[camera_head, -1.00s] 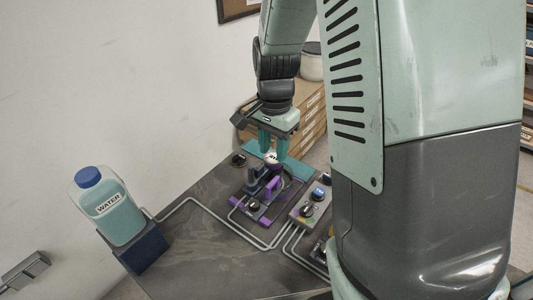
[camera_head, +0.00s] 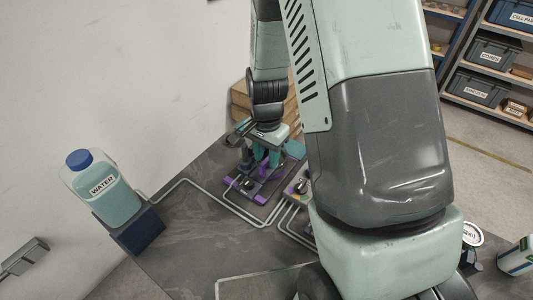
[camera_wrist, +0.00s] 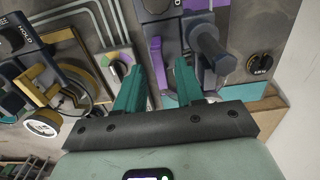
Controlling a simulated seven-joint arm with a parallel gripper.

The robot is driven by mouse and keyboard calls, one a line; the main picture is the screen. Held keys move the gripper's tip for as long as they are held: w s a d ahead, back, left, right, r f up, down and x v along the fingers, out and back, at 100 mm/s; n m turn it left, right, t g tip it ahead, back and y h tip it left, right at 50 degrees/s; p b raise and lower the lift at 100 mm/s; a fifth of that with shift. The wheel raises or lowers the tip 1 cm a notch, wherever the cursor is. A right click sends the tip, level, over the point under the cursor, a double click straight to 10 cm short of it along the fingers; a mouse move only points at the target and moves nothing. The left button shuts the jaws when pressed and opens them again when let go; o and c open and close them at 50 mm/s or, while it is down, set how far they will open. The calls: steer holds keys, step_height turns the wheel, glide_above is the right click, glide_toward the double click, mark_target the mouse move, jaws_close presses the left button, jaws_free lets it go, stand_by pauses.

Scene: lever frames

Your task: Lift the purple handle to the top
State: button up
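My gripper (camera_head: 266,160) is low over the lever panel with purple parts (camera_head: 262,199) in the head view. In the wrist view its two teal fingers (camera_wrist: 160,64) stand apart. A purple upright part (camera_wrist: 168,50) shows between and beyond the fingertips. A dark grey arm with a rounded end (camera_wrist: 213,50) stands just right of the right finger. I cannot tell whether either finger touches the purple part. The fingers and wrist hide much of the lever in the head view.
A water bottle (camera_head: 105,190) stands on a dark block at the left. In the wrist view, a yellow-framed lever (camera_wrist: 42,83), a round gauge (camera_wrist: 43,123) and a control box (camera_wrist: 120,62) lie left of the fingers. A black knob (camera_wrist: 262,65) is at the right.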

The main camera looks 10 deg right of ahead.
jaws_close()
steer(key=shift+r, duration=0.15)
steer(key=shift+r, duration=2.4)
steer(key=shift+o, duration=0.4)
jaws_free()
step_height(320, 180, up, 11)
steer(key=shift+f, duration=0.15)
